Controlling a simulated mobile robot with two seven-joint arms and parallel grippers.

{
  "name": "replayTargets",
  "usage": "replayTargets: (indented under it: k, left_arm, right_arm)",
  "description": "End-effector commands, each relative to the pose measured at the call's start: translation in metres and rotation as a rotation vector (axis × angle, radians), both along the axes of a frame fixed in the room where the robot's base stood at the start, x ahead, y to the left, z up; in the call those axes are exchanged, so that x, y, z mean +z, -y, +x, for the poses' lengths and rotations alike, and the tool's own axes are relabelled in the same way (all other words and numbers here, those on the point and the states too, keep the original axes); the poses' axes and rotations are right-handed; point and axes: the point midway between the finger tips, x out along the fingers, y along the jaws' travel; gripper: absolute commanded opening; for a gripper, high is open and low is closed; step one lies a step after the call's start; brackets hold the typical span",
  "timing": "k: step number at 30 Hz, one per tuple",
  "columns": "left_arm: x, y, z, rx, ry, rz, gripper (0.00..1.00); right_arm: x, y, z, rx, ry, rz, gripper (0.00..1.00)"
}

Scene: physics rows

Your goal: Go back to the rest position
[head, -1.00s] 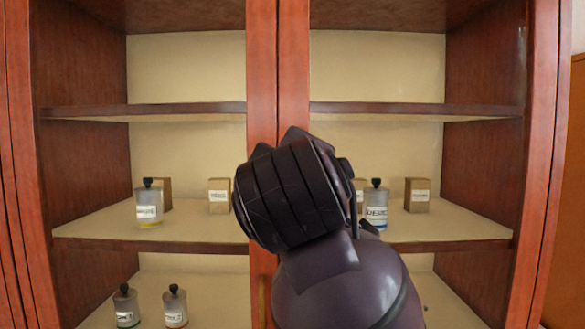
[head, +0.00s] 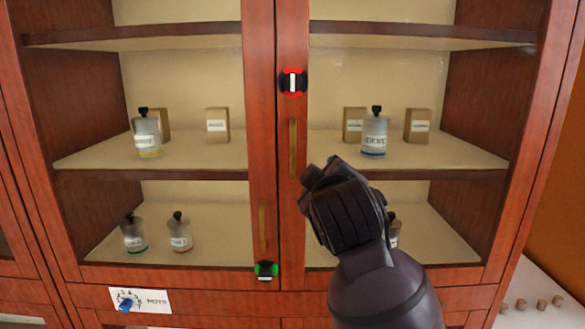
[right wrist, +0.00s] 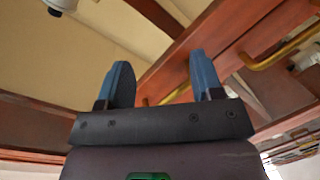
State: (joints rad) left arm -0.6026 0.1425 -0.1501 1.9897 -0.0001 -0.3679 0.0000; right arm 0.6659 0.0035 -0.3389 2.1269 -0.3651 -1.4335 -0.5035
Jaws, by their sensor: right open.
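My right arm (head: 365,245) rises from the bottom right in the head view, in front of the right cabinet door; its fingertips are hidden there. In the right wrist view my right gripper (right wrist: 160,82) is open, with two blue fingers apart and nothing between them. Beyond the fingers are the red-brown door frame (right wrist: 190,45) and a brass handle (right wrist: 285,48). The cabinet (head: 263,120) has both doors closed in the head view. My left gripper is not in view.
Bottles, such as one with a blue base (head: 375,140), and small boxes (head: 217,125) stand on the shelves. A red-ringed lock (head: 293,82) and a green-ringed lock (head: 266,270) sit on the door frames. A white surface with several small knobs (head: 540,304) is at lower right.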

Motion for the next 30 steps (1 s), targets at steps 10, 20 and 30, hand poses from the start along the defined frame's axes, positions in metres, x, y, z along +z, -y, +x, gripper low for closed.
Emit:
replayTargets:
  k: [10,20,30]
  left_arm:
    - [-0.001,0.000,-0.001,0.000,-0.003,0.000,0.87]
    - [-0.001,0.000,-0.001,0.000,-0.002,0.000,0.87]
    - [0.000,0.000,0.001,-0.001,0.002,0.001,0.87]
  right_arm:
    - [-0.155,0.058,0.005,-0.024,-0.138,0.183,0.60]
    - [-0.296,0.116,-0.045,-0.086,-0.249,0.382,0.60]
    - [-0.417,0.177,-0.147,-0.203,-0.335,0.591,0.60]
